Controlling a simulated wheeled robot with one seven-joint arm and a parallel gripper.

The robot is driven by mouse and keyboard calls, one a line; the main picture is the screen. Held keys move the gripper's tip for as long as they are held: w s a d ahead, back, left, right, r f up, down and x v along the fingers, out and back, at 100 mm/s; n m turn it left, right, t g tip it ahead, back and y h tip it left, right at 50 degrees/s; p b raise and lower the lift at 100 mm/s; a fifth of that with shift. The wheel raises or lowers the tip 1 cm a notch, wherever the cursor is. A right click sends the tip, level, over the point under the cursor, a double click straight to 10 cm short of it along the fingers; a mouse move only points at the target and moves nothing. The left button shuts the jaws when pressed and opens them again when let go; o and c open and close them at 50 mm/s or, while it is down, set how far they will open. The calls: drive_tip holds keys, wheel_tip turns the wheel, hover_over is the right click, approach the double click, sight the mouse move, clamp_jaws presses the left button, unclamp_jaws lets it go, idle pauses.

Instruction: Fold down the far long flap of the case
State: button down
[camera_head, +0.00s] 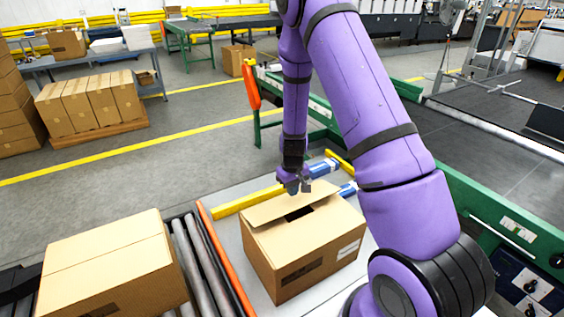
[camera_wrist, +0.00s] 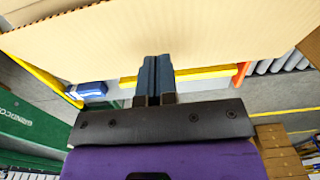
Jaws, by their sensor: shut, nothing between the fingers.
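The case (camera_head: 272,262) is a brown cardboard box on a pale work surface in the head view. Its near long flap (camera_head: 312,238) lies about flat over the top. Its far long flap (camera_head: 285,204) leans inward over the case but is tilted up, with a dark gap beneath its free edge. My gripper (camera_head: 292,188) is shut and empty, at the far side of that flap. In the wrist view my shut fingers (camera_wrist: 155,66) overlap a large cardboard panel (camera_wrist: 150,35). I cannot tell whether they touch it.
A closed carton (camera_head: 110,262) sits on rollers (camera_head: 195,262) at the left, beside an orange rail (camera_head: 224,258). A yellow bar (camera_head: 246,201) and blue-and-white parts (camera_head: 324,168) lie behind the case. A green machine frame (camera_head: 500,222) stands at the right.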

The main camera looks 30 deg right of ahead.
sight(296, 203)
drive_tip(key=shift+s+f, duration=0.4)
drive_tip(key=shift+s, duration=0.1)
drive_tip(key=shift+s+f, duration=0.7)
drive_tip(key=shift+f, duration=0.2)
wheel_tip(296, 203, up, 9)
idle(0.4)
idle(0.6)
